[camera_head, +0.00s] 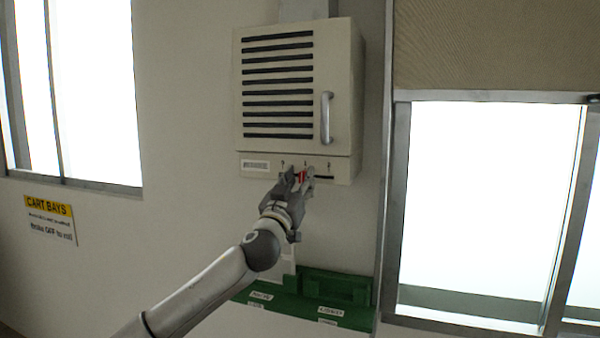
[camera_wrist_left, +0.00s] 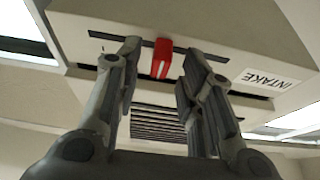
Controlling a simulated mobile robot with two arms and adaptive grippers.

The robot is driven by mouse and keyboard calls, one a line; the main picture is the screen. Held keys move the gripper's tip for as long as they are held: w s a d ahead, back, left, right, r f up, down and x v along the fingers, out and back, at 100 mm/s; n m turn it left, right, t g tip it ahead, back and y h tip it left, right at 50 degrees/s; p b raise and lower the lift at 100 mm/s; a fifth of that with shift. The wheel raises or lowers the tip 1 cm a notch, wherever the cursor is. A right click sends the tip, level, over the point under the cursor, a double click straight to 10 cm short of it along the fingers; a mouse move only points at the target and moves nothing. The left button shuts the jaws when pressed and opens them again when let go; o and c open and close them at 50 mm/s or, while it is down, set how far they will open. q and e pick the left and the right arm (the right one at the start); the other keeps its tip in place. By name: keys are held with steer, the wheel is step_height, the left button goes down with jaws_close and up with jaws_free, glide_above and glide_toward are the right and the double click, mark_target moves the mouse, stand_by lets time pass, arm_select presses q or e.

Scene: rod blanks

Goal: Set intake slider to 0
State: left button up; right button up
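The intake slider's red knob (camera_head: 302,176) sits in a dark slot on the lower panel (camera_head: 342,168) of a beige wall unit. In the head view it is near the middle of several small marks, whose figures are too small to read. The red knob (camera_wrist_left: 161,58) also shows in the left wrist view, with the slot running out on both sides. My left gripper (camera_head: 301,176) is open at the panel. In the left wrist view its fingers (camera_wrist_left: 156,70) stand on either side of the knob, with gaps visible. My right gripper is not in view.
The wall unit has a louvred door (camera_head: 278,85) with a metal handle (camera_head: 326,118). An INTAKE label (camera_wrist_left: 265,80) is on the panel. A green tray (camera_head: 290,306) with labels is below. A CART BAYS sign (camera_head: 49,219) hangs left; a bright window (camera_head: 485,190) is right.

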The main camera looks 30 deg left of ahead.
mark_target(282, 167)
arm_select(q)
steer(key=shift+w, duration=0.25)
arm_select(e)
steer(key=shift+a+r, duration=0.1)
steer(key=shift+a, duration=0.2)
arm_select(q)
steer(key=shift+c, duration=0.8)
jaws_close()
steer(key=a, duration=0.2)
steer(key=s+a+b, duration=0.1)
steer(key=a, duration=0.1)
steer(key=a+b, duration=0.1)
steer(key=a, duration=0.1)
steer(key=shift+s+a, duration=0.15)
steer(key=shift+s, duration=0.15)
steer(key=shift+r, duration=0.1)
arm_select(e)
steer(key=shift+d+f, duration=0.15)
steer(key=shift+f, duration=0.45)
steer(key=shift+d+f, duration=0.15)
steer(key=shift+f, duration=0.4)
